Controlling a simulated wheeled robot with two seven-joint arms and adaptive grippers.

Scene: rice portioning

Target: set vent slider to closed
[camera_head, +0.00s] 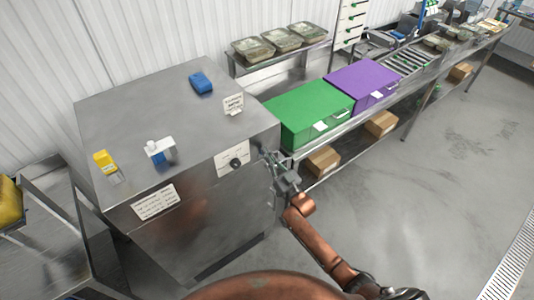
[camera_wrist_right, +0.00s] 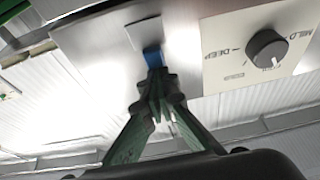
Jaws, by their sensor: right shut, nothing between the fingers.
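A steel cabinet (camera_head: 190,215) stands at the left in the head view. My right gripper (camera_head: 272,158) is at its front right corner, to the right of a dial plate (camera_head: 233,158). In the wrist view my right gripper (camera_wrist_right: 156,76) is shut, its fingertips together right at a small blue piece (camera_wrist_right: 152,55) below a grey plate (camera_wrist_right: 145,32). The blue piece may be the vent slider's tab; I cannot tell its setting or whether the fingers touch it. In the head view the gripper hides that spot. My left gripper is out of view.
A dark knob (camera_wrist_right: 267,50) marked MILD and DEEP is close beside the gripper. A blue object (camera_head: 200,82), a yellow item (camera_head: 104,160) and a white-and-blue item (camera_head: 160,150) are on the cabinet. Green (camera_head: 308,110) and purple (camera_head: 362,84) boxes stand right of it. The right-hand floor is clear.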

